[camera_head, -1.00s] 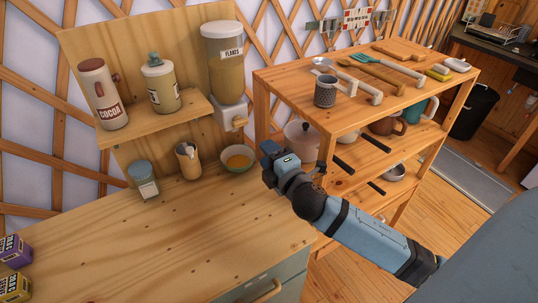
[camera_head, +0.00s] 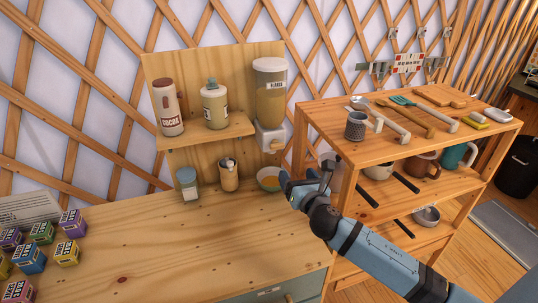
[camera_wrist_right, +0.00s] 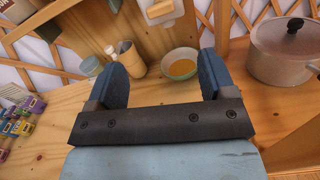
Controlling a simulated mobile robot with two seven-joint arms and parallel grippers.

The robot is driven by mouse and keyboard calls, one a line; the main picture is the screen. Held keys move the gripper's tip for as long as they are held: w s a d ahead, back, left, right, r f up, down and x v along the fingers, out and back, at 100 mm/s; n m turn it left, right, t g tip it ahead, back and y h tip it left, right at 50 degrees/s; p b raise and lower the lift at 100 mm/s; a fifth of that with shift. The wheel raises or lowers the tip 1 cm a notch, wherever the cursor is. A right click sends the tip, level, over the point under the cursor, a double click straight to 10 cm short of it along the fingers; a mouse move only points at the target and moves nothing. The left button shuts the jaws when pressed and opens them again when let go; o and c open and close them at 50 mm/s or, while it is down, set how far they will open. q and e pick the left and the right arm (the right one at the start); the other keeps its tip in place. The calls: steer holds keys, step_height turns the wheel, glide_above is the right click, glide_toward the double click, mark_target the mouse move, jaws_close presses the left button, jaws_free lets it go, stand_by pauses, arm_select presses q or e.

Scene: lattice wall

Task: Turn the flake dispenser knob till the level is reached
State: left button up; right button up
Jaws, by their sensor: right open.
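The flake dispenser (camera_head: 270,85) is a clear canister of flakes with a pale lid, mounted on the wooden back panel. Its white base holds a wooden knob (camera_head: 275,145), which also shows at the top of the right wrist view (camera_wrist_right: 160,9). A bowl (camera_head: 268,179) with orange-brown contents stands on the counter below it; it also shows in the right wrist view (camera_wrist_right: 181,65). My right gripper (camera_head: 297,180) is open and empty, in front of and below the knob, near the bowl. My left gripper is not in view.
A cocoa canister (camera_head: 169,108) and a cream jar (camera_head: 213,105) stand on the small shelf (camera_head: 205,133). A glass jar (camera_head: 187,183) and a wooden cup (camera_head: 229,174) stand left of the bowl. A shelf unit (camera_head: 340,133) is close on the right.

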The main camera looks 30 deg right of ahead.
steer(key=n, duration=0.2)
steer(key=p, duration=0.1)
glide_toward(278, 148)
steer(key=p+x, duration=0.1)
steer(key=x, duration=0.8)
steer(key=shift+w, duration=0.1)
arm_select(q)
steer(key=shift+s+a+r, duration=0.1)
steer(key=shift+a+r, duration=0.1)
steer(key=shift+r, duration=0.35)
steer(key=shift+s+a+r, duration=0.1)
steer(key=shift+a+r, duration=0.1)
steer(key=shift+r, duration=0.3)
arm_select(e)
steer(key=c, duration=0.9)
